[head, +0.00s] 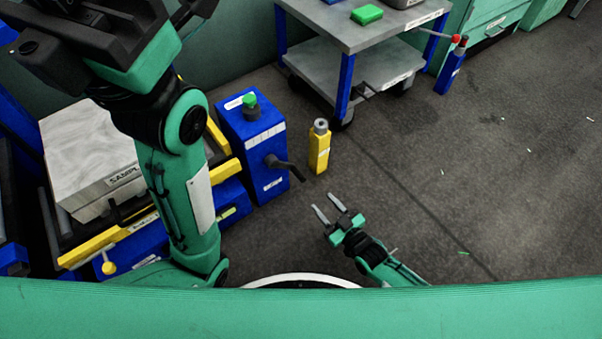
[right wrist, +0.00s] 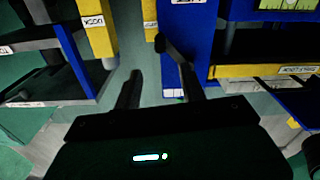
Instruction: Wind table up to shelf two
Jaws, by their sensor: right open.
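A dark crank handle (head: 285,165) sticks out to the right from the blue crank box (head: 250,150), which has a green knob on top. To the left, a grey block labelled "SAMPL…" (head: 92,150) rests within a blue and yellow press frame (head: 110,236); my left arm partly covers this area. The table's height against the shelves cannot be told. My right gripper (head: 324,202) is open and empty, right of and below the crank handle, apart from it. In the right wrist view, a dark handle (right wrist: 172,42) shows beyond the open fingers. My left gripper is out of view.
A yellow post (head: 319,148) stands on the floor just beyond the crank handle. A grey cart (head: 380,35) with blue legs carries a green block (head: 367,14). A blue stand (head: 451,70) is beside it.

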